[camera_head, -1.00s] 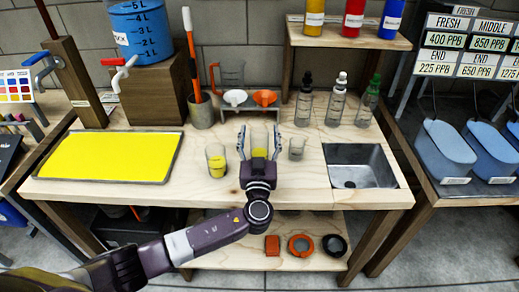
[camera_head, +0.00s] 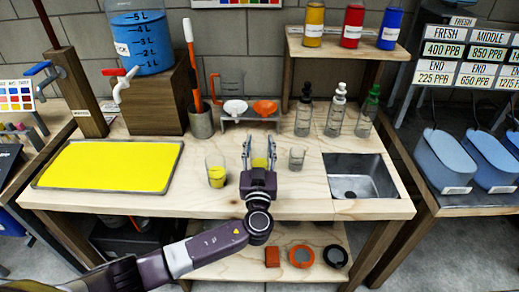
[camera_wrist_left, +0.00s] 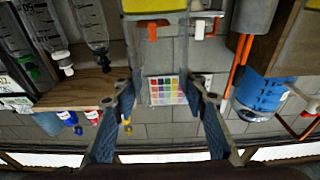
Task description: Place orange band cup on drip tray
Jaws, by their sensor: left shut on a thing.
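My left gripper (camera_head: 260,148) has a finger on each side of a clear cup with yellow in it (camera_head: 259,161), in the middle of the wooden workbench (camera_head: 300,205), and is shut on it. An orange band on it is not clearly visible. Another clear cup with yellow liquid (camera_head: 216,172) stands just to the left. A flat rimmed tray with a bright yellow surface (camera_head: 108,165), apparently the drip tray, lies farther left. In the left wrist view, which is upside down, the fingers (camera_wrist_left: 160,90) frame the back wall. My right gripper is not visible.
A small clear cup (camera_head: 297,158) stands right of the gripper, before several dropper bottles (camera_head: 334,112). A sink (camera_head: 360,178) is at the right. Behind are a funnel rack (camera_head: 250,118) and a grey holder (camera_head: 201,122). The bench front left of center is clear.

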